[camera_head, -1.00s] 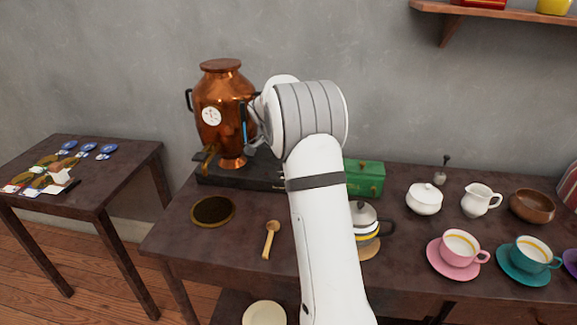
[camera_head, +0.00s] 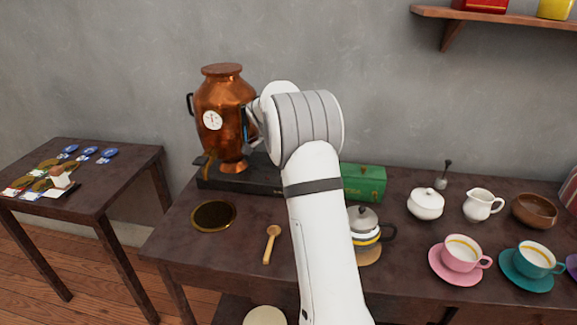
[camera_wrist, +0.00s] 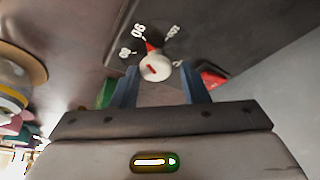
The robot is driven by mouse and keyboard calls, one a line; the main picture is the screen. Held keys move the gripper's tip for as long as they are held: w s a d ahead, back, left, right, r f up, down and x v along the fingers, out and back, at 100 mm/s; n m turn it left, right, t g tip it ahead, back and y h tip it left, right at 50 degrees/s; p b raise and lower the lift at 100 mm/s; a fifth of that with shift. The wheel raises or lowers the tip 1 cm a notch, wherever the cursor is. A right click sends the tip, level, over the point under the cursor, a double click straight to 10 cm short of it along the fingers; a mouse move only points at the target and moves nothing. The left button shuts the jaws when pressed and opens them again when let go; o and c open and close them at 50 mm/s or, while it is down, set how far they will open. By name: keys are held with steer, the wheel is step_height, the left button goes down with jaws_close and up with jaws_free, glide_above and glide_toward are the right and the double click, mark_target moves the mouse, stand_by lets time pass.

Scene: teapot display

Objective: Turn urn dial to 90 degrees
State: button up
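The copper urn (camera_head: 225,105) stands upright on a dark base on the table, with a round white gauge (camera_head: 212,120) on its front. In the wrist view, the dial (camera_wrist: 156,68) is a pale round knob with a red mark. A red wedge is beside it, and white numbers, one reading like 90, surround it on a dark panel. My gripper (camera_wrist: 160,88) has its two blue fingers apart, one on each side below the dial. I cannot tell whether they touch it. In the head view my wrist hides the dial and most of the gripper.
A green box (camera_head: 363,182) and a grey-lidded pot (camera_head: 364,218) stand right of the urn, close to my arm. A wooden spoon (camera_head: 271,243) and a round dark mat (camera_head: 214,215) lie in front. Cups and bowls fill the right side.

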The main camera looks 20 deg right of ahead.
steer(key=shift+o, duration=1.3)
steer(key=shift+s, duration=0.1)
steer(key=p+v, duration=0.1)
steer(key=v, duration=0.6)
steer(key=shift+r, duration=0.35)
steer(key=shift+a, duration=0.15)
steer(key=s+a+r+n+t+y+p, duration=0.1)
steer(key=s+a+r+n+p, duration=0.3)
steer(key=s, duration=0.4)
steer(key=s+a+r+n+y+p, duration=0.1)
steer(key=s+a+r+n+p, duration=0.3)
steer(key=s+r, duration=0.35)
steer(key=s+a+n+y+p, duration=0.1)
steer(key=s+a+n+p, duration=0.1)
steer(key=s, duration=0.8)
steer(key=s+a+n+t+y+p, duration=0.1)
steer(key=s+a+n+p, duration=0.2)
steer(key=s, duration=0.7)
steer(key=a+n, duration=0.2)
steer(key=n, duration=0.2)
steer(key=shift+s+a+y, duration=0.3)
steer(key=shift+s, duration=0.05)
